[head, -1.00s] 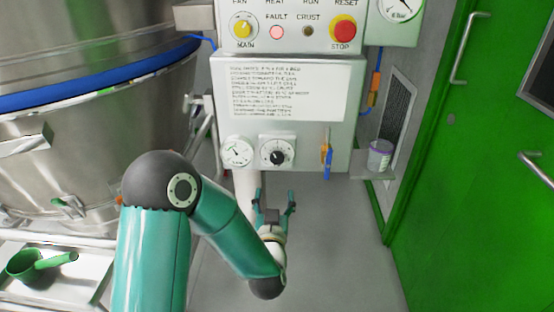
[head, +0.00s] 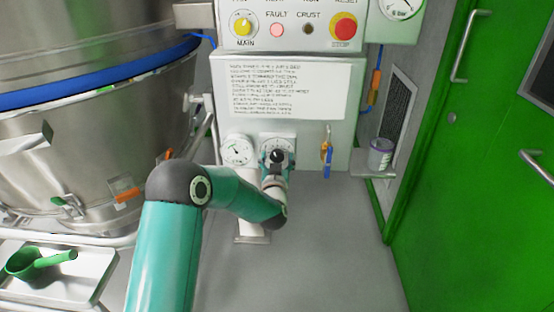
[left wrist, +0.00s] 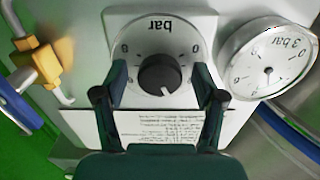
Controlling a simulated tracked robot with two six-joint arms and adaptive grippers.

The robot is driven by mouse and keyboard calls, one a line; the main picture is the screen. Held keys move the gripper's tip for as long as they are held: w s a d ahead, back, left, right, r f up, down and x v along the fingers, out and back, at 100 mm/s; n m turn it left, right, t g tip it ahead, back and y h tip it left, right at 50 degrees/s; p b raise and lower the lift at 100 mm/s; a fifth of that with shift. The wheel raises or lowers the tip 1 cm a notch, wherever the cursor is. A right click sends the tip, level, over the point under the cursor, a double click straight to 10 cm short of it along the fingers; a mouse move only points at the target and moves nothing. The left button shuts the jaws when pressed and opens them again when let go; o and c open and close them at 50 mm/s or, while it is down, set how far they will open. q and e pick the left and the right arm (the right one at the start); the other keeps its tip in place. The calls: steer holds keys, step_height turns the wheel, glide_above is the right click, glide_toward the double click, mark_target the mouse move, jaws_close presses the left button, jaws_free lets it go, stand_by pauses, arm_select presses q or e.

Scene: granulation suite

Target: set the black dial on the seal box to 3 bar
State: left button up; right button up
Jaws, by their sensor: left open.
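The black dial (head: 277,156) sits on a white scale plate on the front of the grey seal box (head: 340,150). In the left wrist view the dial (left wrist: 160,74) shows upside down between my fingers, with a white pointer mark near its lower edge. My left gripper (head: 277,160) is open in front of the dial. Its fingertips (left wrist: 160,85) stand on either side of the dial, apart from it as far as I can tell. The round pressure gauge (head: 237,150) is left of the dial; its needle (left wrist: 268,72) shows in the left wrist view. My right gripper is not in view.
A blue-handled valve (head: 327,158) hangs right of the dial. A printed sheet (head: 285,90) is above it. A control panel with a red stop button (head: 343,28) is higher up. A steel vessel (head: 90,140) stands left, a green door (head: 470,180) right.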

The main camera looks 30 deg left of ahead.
arm_select(q)
steer(key=shift+w, duration=0.1)
steer(key=c, duration=1.1)
steer(key=shift+f+n+b, duration=0.25)
steer(key=shift+n+b, duration=0.05)
steer(key=shift+b, duration=0.55)
steer(key=shift+c, duration=0.2)
steer(key=shift+r, duration=0.2)
steer(key=o, duration=1.1)
steer(key=shift+o, duration=0.2)
steer(key=v, duration=1.2)
steer(key=shift+a, duration=0.1)
